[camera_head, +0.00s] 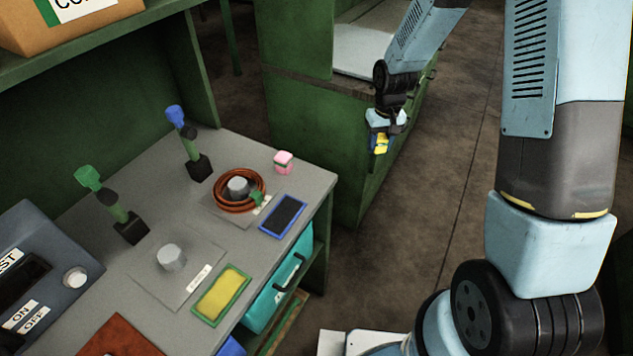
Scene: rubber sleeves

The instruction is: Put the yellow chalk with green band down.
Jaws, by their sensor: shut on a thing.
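My gripper (381,139) is at the end of the arm, upper right of centre, in front of a green cabinet and apart from the workbench. It is shut on a small yellow piece, the yellow chalk (381,146), held in the air. The chalk is small in the picture and partly hidden by the fingers; I cannot make out its green band clearly.
The grey workbench (318,178) carries a pink-and-white block (284,162), a copper coil (220,202) around a grey peg, a blue-rimmed dark tray (284,216) and a green-rimmed yellow tray (222,295). Blue-topped (175,115) and green-topped (88,177) upright things stand behind.

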